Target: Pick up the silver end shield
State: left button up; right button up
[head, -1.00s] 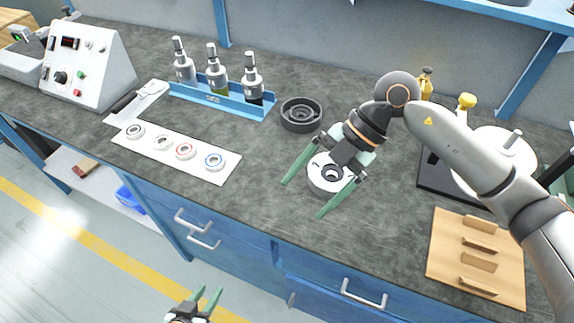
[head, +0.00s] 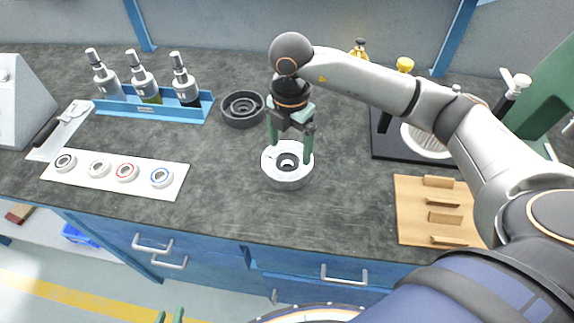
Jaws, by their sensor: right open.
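The silver end shield (head: 287,178) is a pale round cup with a dark hub in its middle. It sits on the dark bench top near the middle of the head view. My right gripper (head: 290,155) points down over it, open, with one green finger at its left rim and the other at its right rim. I cannot tell whether the fingers touch it. My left gripper (head: 171,316) shows only as green fingertips at the bottom edge, in front of the bench.
A dark round end shield (head: 241,112) stands just behind left. A wooden slotted board (head: 410,212) and a black-based fixture (head: 385,148) are at right.

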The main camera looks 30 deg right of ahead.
aim_at(287, 163)
jog(key=f, duration=0.4)
jog(key=shift+a+f, duration=0.25)
jog(key=shift+f, duration=0.15)
jog(key=shift+r, duration=0.1)
grip_shut()
